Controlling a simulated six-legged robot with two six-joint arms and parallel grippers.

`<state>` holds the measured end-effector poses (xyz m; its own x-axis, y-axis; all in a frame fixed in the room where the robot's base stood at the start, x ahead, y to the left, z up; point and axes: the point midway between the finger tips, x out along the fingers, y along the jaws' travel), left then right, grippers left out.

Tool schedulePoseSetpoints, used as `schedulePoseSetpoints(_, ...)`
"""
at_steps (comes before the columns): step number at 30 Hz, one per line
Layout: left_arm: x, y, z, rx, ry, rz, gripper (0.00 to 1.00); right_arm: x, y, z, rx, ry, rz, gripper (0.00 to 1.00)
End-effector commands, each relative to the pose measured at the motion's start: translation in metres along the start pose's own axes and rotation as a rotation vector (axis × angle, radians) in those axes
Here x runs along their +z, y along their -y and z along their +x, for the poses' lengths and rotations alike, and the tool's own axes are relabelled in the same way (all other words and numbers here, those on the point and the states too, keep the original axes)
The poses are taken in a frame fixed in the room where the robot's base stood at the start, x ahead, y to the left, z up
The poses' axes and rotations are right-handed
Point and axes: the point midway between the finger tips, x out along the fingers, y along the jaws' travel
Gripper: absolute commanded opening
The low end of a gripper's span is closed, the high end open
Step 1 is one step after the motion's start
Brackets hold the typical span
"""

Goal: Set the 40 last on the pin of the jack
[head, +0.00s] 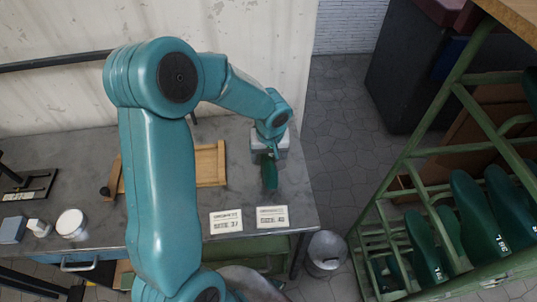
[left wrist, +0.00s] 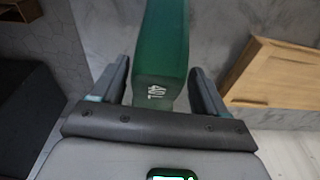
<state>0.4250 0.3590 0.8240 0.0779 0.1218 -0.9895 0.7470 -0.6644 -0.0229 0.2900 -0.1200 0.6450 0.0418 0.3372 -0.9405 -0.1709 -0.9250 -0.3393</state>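The dark green 40 last (head: 269,173) hangs below my left gripper (head: 268,153) over the right end of the grey bench. In the left wrist view the last (left wrist: 162,45) lies between the two fingers of my left gripper (left wrist: 160,75), its end with a white "40" mark close to the palm. The gripper looks shut on it, though contact at the left finger is hard to see. The far end of the last runs out of the wrist view. I cannot make out the jack or its pin for certain. My right gripper is not in view.
Two size cards (head: 226,221) (head: 272,217) lie at the bench's (head: 295,190) front edge. A wooden tray (head: 210,165) is left of the last. A black fixture (head: 30,188) and a white round tub (head: 71,223) stand farther left. A green rack (head: 412,160) with several lasts stands right.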

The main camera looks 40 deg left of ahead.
Motion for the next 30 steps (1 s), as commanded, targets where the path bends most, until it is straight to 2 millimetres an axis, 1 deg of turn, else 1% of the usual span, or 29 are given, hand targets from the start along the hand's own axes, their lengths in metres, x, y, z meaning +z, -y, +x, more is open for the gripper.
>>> schedulePoseSetpoints(9,0.001,0.000,0.000,-0.001,0.003,0.000,0.82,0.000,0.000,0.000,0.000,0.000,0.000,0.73)
schedulePoseSetpoints(11,0.000,0.000,-0.004,-0.001,0.001,0.000,0.82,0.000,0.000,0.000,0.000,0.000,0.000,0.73)
schedulePoseSetpoints(13,0.000,0.000,-0.012,-0.001,-0.001,0.000,0.82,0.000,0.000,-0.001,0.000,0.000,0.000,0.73)
schedulePoseSetpoints(17,-0.001,0.000,-0.041,0.002,-0.004,0.000,0.82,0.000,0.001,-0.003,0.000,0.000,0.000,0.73)
schedulePoseSetpoints(24,-0.001,-0.001,-0.106,0.004,-0.005,0.000,0.82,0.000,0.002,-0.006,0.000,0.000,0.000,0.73)
schedulePoseSetpoints(27,-0.001,-0.001,-0.129,0.004,-0.004,-0.001,0.82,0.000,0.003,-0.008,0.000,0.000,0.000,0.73)
schedulePoseSetpoints(30,0.000,-0.001,-0.146,0.003,-0.002,0.001,0.82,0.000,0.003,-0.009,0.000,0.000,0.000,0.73)
